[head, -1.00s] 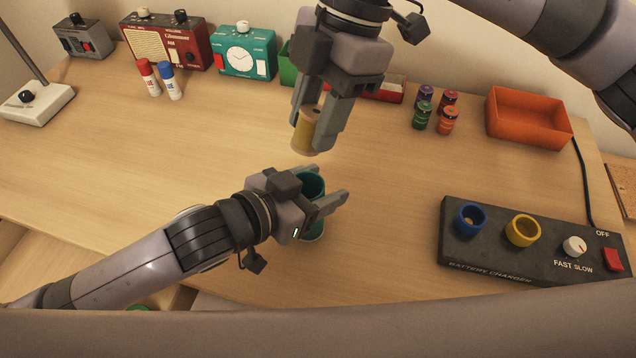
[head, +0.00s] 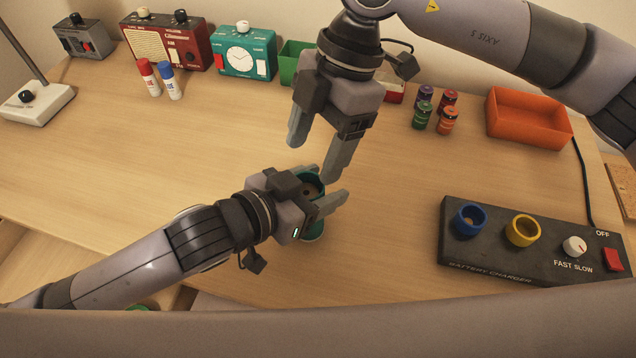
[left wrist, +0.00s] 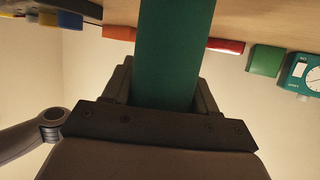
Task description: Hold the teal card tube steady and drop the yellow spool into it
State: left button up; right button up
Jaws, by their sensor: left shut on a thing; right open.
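The teal card tube (head: 313,228) stands upright near the front middle of the desk. My left gripper (head: 326,186) is shut on it, with a finger on either side; the left wrist view shows the tube (left wrist: 175,50) between the fingers. The yellow spool (head: 309,189) shows only as a brownish round end inside the tube's mouth; the rest of it is hidden by the tube. My right gripper (head: 314,160) is open and empty, just above the tube, its fingers pointing down.
A battery charger (head: 520,262) with blue and yellow sockets lies at right. An orange tray (head: 528,118) and several small batteries (head: 436,110) stand behind it. The desk's left middle is clear.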

jog(key=v, duration=1.2)
pick_arm(q)
jog(key=o, duration=1.1)
jog(key=v, duration=1.2)
jog(key=shift+f, duration=0.1)
